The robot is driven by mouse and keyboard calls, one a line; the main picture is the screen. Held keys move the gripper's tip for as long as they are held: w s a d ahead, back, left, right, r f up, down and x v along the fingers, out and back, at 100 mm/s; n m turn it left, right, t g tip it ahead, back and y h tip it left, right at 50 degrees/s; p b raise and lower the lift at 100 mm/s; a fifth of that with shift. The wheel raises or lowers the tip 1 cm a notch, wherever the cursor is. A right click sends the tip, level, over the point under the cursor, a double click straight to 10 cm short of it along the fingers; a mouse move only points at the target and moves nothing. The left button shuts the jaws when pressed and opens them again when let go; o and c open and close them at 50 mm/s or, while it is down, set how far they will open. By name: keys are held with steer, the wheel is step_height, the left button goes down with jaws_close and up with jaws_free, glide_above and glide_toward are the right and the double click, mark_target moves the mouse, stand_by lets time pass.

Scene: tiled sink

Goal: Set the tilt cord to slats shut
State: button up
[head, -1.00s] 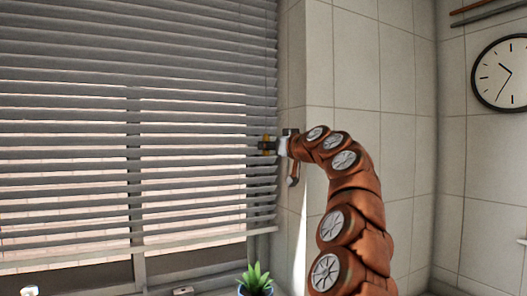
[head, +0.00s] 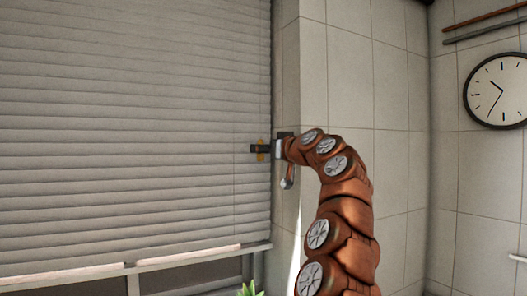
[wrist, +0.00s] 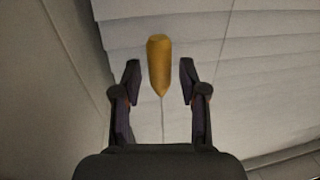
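The blind (head: 120,120) fills the left of the head view. Its slats lie flat against each other, with no gaps between them. They also show behind the cord in the wrist view (wrist: 260,60). A tan wooden tassel (wrist: 159,66) hangs on the thin tilt cord (wrist: 162,110). In the wrist view my gripper (wrist: 160,82) is open, with one finger either side of the tassel and a visible gap on both sides. In the head view my gripper (head: 258,149) is at the blind's right edge, partly covering the tassel.
A tiled wall (head: 350,80) stands to the right of the blind, with a clock (head: 497,91) farther right. A green plant (head: 249,289) shows at the bottom edge.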

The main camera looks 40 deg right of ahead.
steer(key=shift+f, duration=0.15)
steer(key=shift+s, duration=0.15)
steer(key=shift+s, duration=5.8)
steer(key=shift+a, duration=0.1)
